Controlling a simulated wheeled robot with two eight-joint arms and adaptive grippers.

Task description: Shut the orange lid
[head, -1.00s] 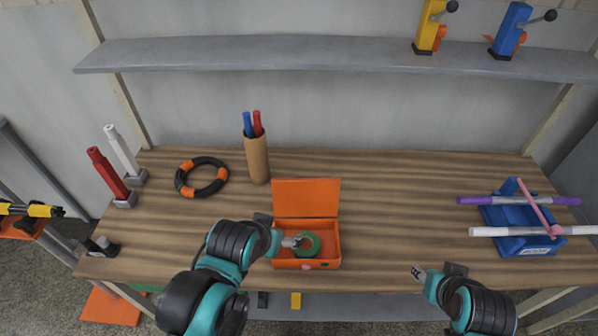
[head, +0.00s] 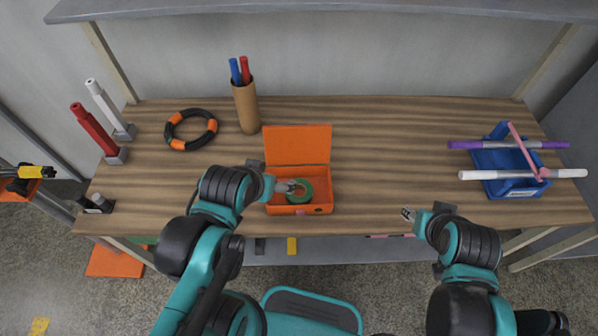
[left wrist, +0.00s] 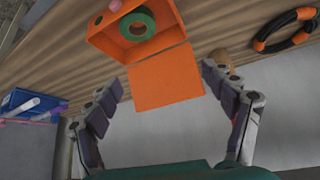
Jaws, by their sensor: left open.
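The orange box (head: 318,204) stands near the table's front edge. Its orange lid (head: 297,146) is open, standing up at the back. A green ring (head: 305,192) lies inside the box. My left gripper (head: 291,187) appears over the box's left part in the head view, hiding some of the ring. In the left wrist view the lid (left wrist: 167,80) shows between the spread fingers of the left gripper (left wrist: 162,76), with no visible grip on it. My right gripper (head: 408,214) is by the front edge, right of the box; its finger opening is too small to judge.
A brown holder (head: 247,108) with red and blue sticks stands behind the box. A black-orange ring (head: 191,130) lies left of it. A blue rack (head: 508,178) with tubes stands far right. The table between box and rack is clear.

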